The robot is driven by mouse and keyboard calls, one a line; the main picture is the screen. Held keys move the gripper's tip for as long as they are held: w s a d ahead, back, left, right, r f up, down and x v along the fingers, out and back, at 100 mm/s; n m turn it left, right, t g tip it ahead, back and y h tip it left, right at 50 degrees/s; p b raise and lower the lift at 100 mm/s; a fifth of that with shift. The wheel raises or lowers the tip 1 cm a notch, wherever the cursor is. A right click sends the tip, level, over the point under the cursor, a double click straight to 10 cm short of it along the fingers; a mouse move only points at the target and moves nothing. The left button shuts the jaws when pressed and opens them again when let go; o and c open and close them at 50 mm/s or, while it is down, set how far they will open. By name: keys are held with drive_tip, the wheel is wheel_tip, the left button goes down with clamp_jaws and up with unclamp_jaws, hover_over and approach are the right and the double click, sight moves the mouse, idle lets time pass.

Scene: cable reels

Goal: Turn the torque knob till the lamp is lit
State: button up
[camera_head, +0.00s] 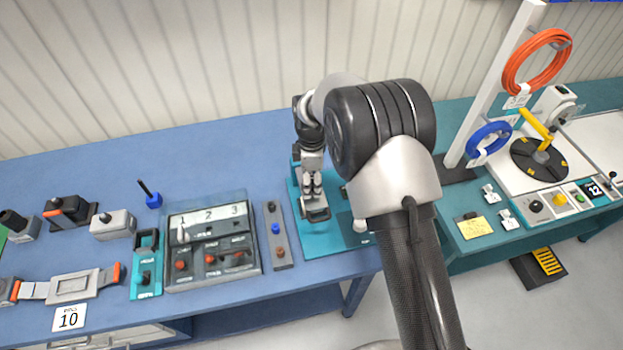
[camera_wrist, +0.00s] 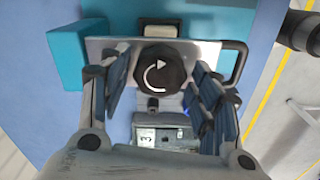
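The torque knob (camera_wrist: 160,68) is dark and round with a white curved arrow, on a grey metal plate (camera_wrist: 99,47) in the wrist view. My gripper (camera_head: 314,194) points down over the teal station on the blue bench. In the wrist view its two fingers stand apart, one on each side of the knob, with gaps visible. The gripper is open and holds nothing. A pale rectangular block (camera_wrist: 160,31) sits just beyond the knob, and a small panel with markings (camera_wrist: 165,137) lies on the near side. I cannot tell which part is the lamp; none clearly glows.
A black handle (camera_wrist: 236,62) curves at the plate's right side. A grey strip with coloured buttons (camera_head: 277,235) and a numbered panel (camera_head: 210,239) lie left of the station. A post with orange and blue cable coils (camera_head: 537,62) stands right. My arm hides part of the bench.

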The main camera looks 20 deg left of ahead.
drive_tip(key=c, duration=0.8)
drive_tip(key=shift+o, duration=0.2)
drive_tip(key=shift+m, duration=0.3)
drive_tip(key=m+b, duration=0.1)
drive_tip(key=m, duration=0.4)
drive_tip(key=m+b, duration=0.1)
drive_tip(key=m, duration=0.5)
drive_tip(key=shift+m, duration=0.4)
drive_tip(key=o, duration=1.1)
drive_tip(key=shift+c, duration=0.2)
